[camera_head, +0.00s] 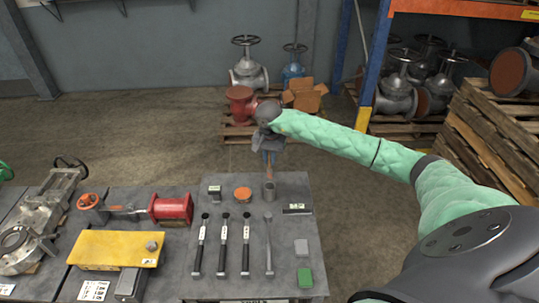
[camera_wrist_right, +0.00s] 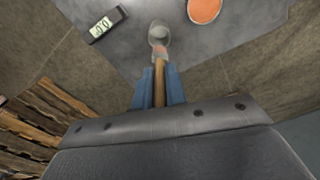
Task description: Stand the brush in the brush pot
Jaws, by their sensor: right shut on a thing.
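My right gripper (camera_head: 269,155) is shut on the brush and points down above the back of the grey table. The brush's wooden handle (camera_head: 269,171) runs down from the fingers toward the brush pot (camera_head: 269,192), a small grey open cylinder. In the right wrist view the brush (camera_wrist_right: 160,85) is between the blue fingers of the gripper (camera_wrist_right: 158,88), and its far end overlaps the mouth of the pot (camera_wrist_right: 157,34). I cannot tell whether that end is inside the pot or just above it. My left gripper is not in view.
An orange disc (camera_head: 242,194) and a small dark box (camera_head: 214,192) lie left of the pot. A display gauge (camera_head: 297,208) lies to its right. Several black-handled tools (camera_head: 223,244) lie in front. Wooden pallets (camera_head: 492,140) stand right of my arm.

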